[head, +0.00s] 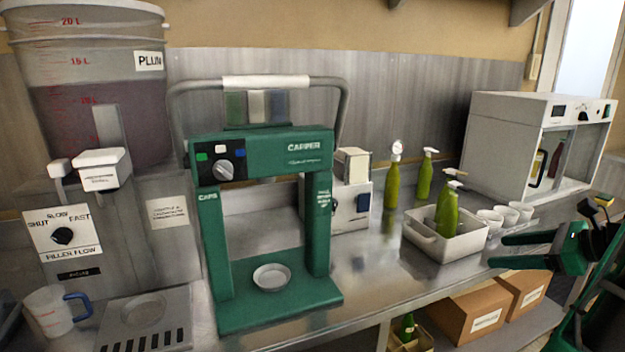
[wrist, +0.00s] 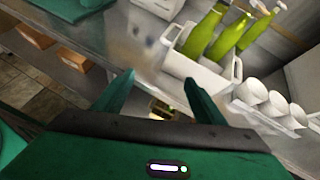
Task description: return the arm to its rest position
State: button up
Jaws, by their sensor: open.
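My gripper (head: 522,250) is at the right of the head view, in front of the counter, with its two green fingers pointing left. The fingers are apart with nothing between them. In the wrist view my gripper (wrist: 160,95) is also open and empty. Beyond its fingers are the counter edge and a white bin (wrist: 200,70) with green bottles (wrist: 207,32) in it. In the head view the white bin (head: 425,240) stands left of my gripper, apart from it.
A green capper (head: 265,145) stands mid-counter, with a filler and a plum bucket (head: 85,95) to its left. White cups (head: 505,213) stand near my gripper. A white cabinet (head: 500,150) is behind. Cardboard boxes (head: 480,308) sit on the shelf below.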

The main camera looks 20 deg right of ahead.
jog(key=a+f+n+g, duration=0.5)
jog(key=a+n+g, duration=0.2)
jog(key=a+n, duration=0.45)
jog(key=s+a+n+g+h, duration=0.3)
jog(key=s+a+n, duration=0.5)
jog(key=s+n, duration=0.4)
jog(key=shift+s+r+g+h, duration=0.2)
jog(key=shift+s+g+h, duration=0.25)
jog(key=shift+s, duration=0.25)
